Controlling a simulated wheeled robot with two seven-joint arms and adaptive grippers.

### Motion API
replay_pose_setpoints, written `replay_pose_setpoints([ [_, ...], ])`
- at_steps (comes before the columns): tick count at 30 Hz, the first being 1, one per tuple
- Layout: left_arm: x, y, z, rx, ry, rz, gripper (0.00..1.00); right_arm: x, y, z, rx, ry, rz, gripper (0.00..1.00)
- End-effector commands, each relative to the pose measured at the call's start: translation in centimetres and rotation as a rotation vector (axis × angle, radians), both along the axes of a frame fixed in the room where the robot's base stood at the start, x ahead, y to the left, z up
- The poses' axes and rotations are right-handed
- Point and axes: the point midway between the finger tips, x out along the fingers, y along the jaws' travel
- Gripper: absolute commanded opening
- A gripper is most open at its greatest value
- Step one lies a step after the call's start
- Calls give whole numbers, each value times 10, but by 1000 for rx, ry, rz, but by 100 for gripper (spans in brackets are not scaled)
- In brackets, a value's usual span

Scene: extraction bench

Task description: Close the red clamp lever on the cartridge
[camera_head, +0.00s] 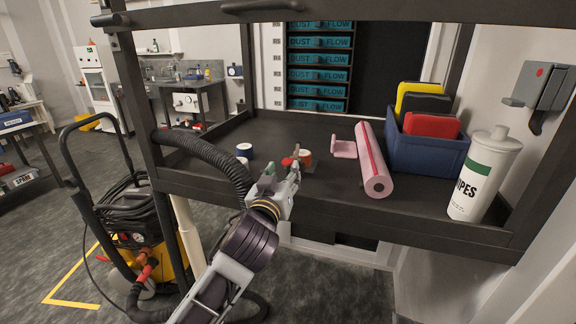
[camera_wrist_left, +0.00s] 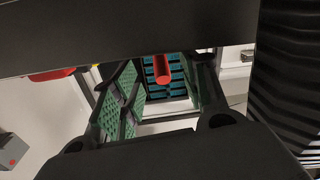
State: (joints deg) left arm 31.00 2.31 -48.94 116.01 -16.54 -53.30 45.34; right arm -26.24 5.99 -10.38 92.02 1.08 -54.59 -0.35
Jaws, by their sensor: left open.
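My left gripper (camera_head: 283,180) reaches over the front of the dark bench shelf. It is open. In the left wrist view its green-padded fingers (camera_wrist_left: 165,95) stand apart on both sides of a red lever-like piece (camera_wrist_left: 162,69). It seems to be the clamp lever; I cannot tell whether the fingers touch it. My right gripper is not in view.
To the right lie a pink roll (camera_head: 373,160), a pink holder (camera_head: 344,149), a blue bin (camera_head: 427,153) and a wipes tub (camera_head: 484,175). The bench's front rail (camera_head: 400,217) runs below.

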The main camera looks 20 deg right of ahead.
Motion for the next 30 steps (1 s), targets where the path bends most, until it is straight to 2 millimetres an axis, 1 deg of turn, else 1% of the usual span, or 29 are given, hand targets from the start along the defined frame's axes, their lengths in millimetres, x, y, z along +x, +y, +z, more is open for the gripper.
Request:
replay_pose_setpoints([
  [6, 18, -10, 0, 2, -1, 1, 44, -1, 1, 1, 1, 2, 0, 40],
  [15, 39, -22, 0, 2, -1, 0, 44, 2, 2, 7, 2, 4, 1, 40],
  [21, 46, -26, 0, 1, 0, 0, 44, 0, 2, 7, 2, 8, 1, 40],
  [30, 47, -27, 0, 0, 0, 0, 44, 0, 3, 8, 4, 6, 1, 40],
])
